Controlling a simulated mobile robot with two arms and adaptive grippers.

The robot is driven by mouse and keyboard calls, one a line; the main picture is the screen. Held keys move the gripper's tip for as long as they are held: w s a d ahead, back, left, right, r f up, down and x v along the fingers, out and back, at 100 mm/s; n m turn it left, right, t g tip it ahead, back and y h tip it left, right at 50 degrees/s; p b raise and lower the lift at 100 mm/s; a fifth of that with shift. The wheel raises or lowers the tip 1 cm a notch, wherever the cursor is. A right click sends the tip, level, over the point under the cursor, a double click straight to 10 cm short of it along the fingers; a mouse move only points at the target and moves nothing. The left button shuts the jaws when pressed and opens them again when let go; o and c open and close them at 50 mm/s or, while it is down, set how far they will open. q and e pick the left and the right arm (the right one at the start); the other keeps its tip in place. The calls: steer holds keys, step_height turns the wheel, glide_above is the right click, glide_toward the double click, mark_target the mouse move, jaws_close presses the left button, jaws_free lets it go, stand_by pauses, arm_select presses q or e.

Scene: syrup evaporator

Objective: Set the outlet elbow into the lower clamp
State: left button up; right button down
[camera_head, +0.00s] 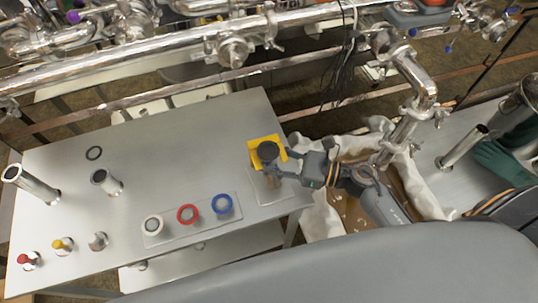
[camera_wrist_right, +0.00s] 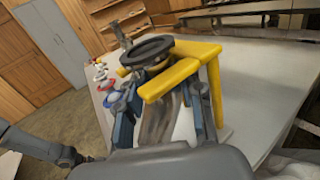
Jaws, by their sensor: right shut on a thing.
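My right gripper (camera_head: 275,169) is at the right end of the steel table, at a yellow stand (camera_head: 282,145) with a black ring (camera_head: 266,151) on top. The black ring (camera_wrist_right: 147,51) sits above this piece, beside the yellow bars (camera_wrist_right: 185,70). The elbow's lower end is hidden. A steel pipe (camera_head: 424,88) bends down at the right, with clamps (camera_head: 412,113) along it. I cannot tell which is the lower clamp. My left gripper is not in view.
Three ringed parts, white (camera_head: 153,225), red (camera_head: 187,214) and blue (camera_head: 222,204), lie on a plate on the table (camera_head: 190,130). Metal tubes (camera_head: 30,184) stand at the left. A cloth-lined crate (camera_head: 322,215) is under the pipe. The table's middle is clear.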

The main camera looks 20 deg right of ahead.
steer(key=shift+w+p, duration=0.1)
steer(key=shift+p, duration=0.2)
steer(key=shift+f+b, duration=0.3)
steer(key=c, duration=0.8)
jaws_free()
steer(key=shift+c, duration=0.2)
steer(key=shift+r, duration=0.1)
